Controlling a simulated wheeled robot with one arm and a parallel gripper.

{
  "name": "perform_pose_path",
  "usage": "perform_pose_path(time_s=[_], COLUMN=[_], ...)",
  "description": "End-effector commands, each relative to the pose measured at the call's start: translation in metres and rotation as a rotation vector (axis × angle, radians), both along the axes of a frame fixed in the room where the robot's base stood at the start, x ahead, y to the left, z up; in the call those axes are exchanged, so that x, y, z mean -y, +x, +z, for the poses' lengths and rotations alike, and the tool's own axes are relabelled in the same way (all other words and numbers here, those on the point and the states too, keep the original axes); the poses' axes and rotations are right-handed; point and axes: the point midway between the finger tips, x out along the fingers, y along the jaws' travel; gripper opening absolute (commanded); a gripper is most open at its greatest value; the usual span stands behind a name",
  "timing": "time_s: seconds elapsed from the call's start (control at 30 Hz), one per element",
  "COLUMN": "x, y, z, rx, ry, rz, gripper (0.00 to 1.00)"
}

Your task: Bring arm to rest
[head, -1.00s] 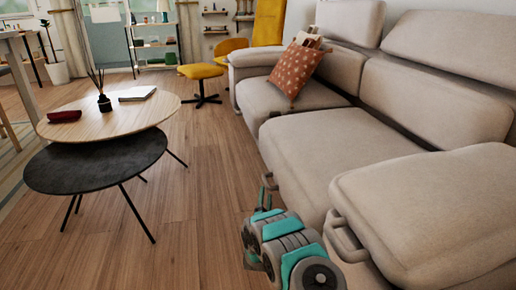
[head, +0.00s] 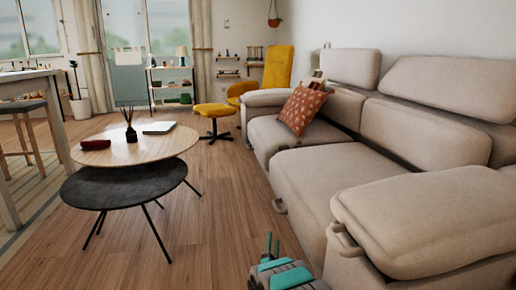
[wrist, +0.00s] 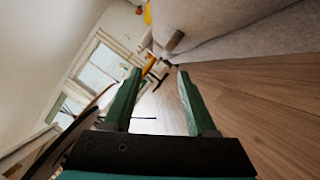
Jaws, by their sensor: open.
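My gripper shows in the wrist view (wrist: 158,88) with its two green fingers apart and nothing between them. In the head view part of my teal and grey arm end (head: 275,268) shows at the bottom edge, low over the wooden floor and just left of the sofa.
A beige sofa (head: 330,190) fills the right side, close to my arm. A black round table (head: 125,185) and a wooden round table (head: 150,149) stand at left. A yellow stool (head: 213,110) and chair stand farther back. The wooden floor (head: 215,225) between is clear.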

Motion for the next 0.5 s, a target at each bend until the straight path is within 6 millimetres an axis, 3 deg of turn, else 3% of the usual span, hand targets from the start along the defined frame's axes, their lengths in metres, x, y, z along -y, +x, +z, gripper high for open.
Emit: perform_pose_path(time_s=[0.5], x=[0.007], y=[0.013], z=[0.028], rx=[-0.122], ry=[0.192], rz=[0.040], gripper=[0.57])
